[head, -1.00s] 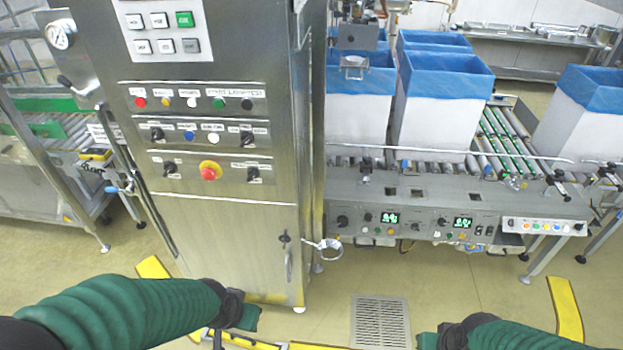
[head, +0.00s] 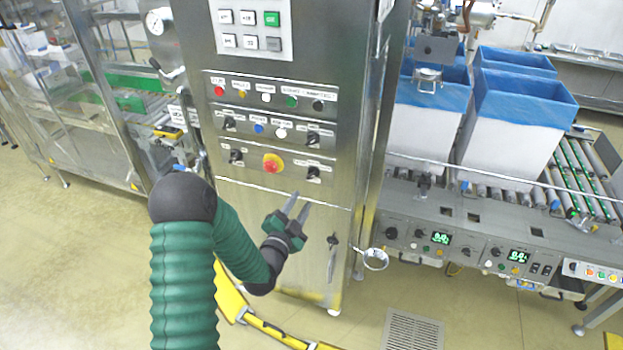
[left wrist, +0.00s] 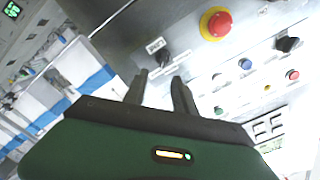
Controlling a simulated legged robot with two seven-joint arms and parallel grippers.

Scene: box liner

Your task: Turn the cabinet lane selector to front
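The steel cabinet (head: 285,190) stands ahead with several black rotary selectors. Its lowest control row has a left selector (head: 236,156), a red emergency button on yellow (head: 273,163) and a right selector (head: 312,172). Labels are too small to read, so I cannot tell which is the lane selector or its setting. My left gripper (head: 299,206) is raised just below the lower right selector, fingers apart and empty. In the left wrist view, the open left gripper (left wrist: 159,88) points toward that selector (left wrist: 163,57), still apart from it. My right gripper is out of view.
Two more selectors (head: 228,123) (head: 312,138) sit in the row above, with blue and white buttons between. A door handle (head: 331,262) and a ring-shaped fitting (head: 374,259) are below right. The conveyor (head: 500,225) with blue-lined boxes is at right.

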